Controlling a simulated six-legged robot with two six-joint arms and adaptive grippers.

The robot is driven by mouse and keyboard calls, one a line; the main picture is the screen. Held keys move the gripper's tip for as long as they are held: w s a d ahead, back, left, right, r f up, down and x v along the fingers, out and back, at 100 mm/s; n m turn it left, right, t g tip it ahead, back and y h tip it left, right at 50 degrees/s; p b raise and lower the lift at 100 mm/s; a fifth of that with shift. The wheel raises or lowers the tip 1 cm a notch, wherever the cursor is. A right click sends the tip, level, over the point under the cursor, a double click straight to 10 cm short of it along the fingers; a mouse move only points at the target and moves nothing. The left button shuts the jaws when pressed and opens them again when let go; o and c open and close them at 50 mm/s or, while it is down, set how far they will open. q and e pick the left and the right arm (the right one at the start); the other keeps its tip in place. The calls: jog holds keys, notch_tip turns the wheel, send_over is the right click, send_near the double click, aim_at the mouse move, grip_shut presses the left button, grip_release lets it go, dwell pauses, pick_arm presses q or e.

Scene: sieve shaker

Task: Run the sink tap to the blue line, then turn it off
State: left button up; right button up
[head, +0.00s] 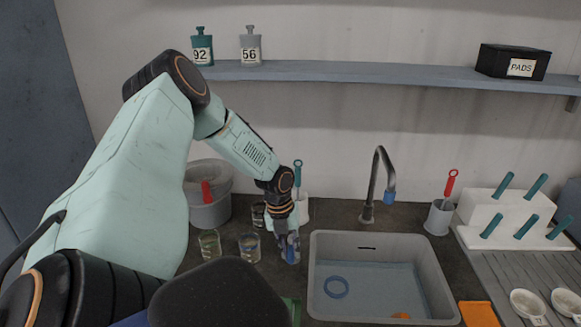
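The grey sink (439,298) is set into the dark counter. Its floor looks pale blue-grey, and I cannot tell how much water is in it. A blue ring (336,287) and an orange piece (401,315) lie inside. The grey gooseneck tap (378,172) stands behind the sink, with a blue tip over the basin; no stream shows. I cannot make out a blue line. My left gripper (289,246) points down at the sink's left edge, beside a bluish object. I cannot tell whether it holds that object or how far its fingers are apart. My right gripper is not in view.
Glass beakers (249,247) stand left of my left gripper, near a grey bin (208,194). Right of the tap are a cup with a red-handled tool (440,213) and a white rack (501,226). Scoops (527,304) lie at lower right. A shelf (340,74) runs above.

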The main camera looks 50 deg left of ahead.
pick_arm(q)
jog(key=o, duration=0.4)
jog(key=shift+r, duration=0.1)
jog(key=shift+s+a+r, duration=0.2)
jog(key=shift+r, duration=1.75)
jog(key=shift+s+a+r, duration=0.2)
jog(key=shift+s+r, duration=0.05)
jog(key=shift+r, duration=1.65)
jog(key=shift+s+a+r, duration=0.2)
jog(key=shift+r, duration=1.75)
